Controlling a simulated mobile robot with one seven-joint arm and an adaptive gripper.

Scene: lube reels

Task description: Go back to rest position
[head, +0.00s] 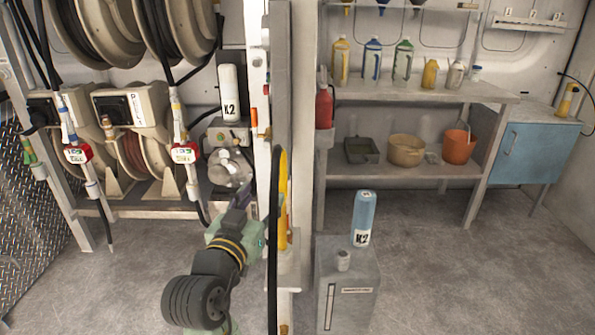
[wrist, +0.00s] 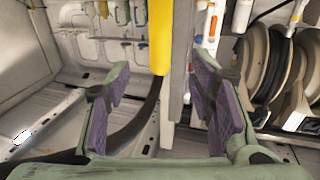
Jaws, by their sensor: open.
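My gripper (wrist: 158,66) is open in the wrist view, its two purple-padded fingers spread wide apart. No object is held between the pads. A yellow upright part (wrist: 160,38) and a grey post (wrist: 182,60) show in the gap beyond the fingers; how far off they are I cannot tell. In the head view my arm reaches up from the lower middle, left of the pale post (head: 303,120), and its end is not clearly seen.
A blue K2 bottle (head: 363,217) stands on a grey cabinet (head: 345,300) right of the post. A white K2 canister (head: 229,92) is left of it. Hose reels (head: 135,125) fill the left. A shelf (head: 400,92) with bottles stands behind. Floor at right is clear.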

